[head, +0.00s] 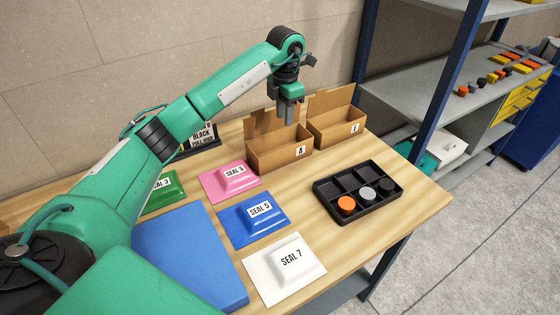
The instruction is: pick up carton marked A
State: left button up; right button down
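The carton marked A (285,158) is an open brown box with its lid raised, standing at the back of the wooden table. My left gripper (288,118) points down over this carton, with its fingers at or just above the opening. The fingers look close together, but their gap and any contact with the carton's wall cannot be made out. The carton appears to rest on the table. My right gripper is not in view.
A similar open carton marked E (340,132) stands close on the right. A black tray (347,217) with round pieces lies in front. Seal pads in pink (222,188), blue (240,228), white (272,284) and green (165,196) lie left, beside a blue slab (180,250). Shelving (420,95) stands right.

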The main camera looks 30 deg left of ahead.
pick_arm(q)
notch_tip(320, 180, down, 10)
jog(key=p, duration=0.2)
jog(key=shift+d+r+p, duration=0.15)
jog(key=shift+r+p, duration=0.1)
jog(key=shift+p, duration=0.1)
jog(key=p, duration=0.2)
send_over(287, 164)
notch_tip(287, 164, down, 5)
jog(key=shift+w+r, duration=0.1)
jog(key=shift+r, duration=0.05)
jog(key=shift+c, duration=0.7)
grip_shut()
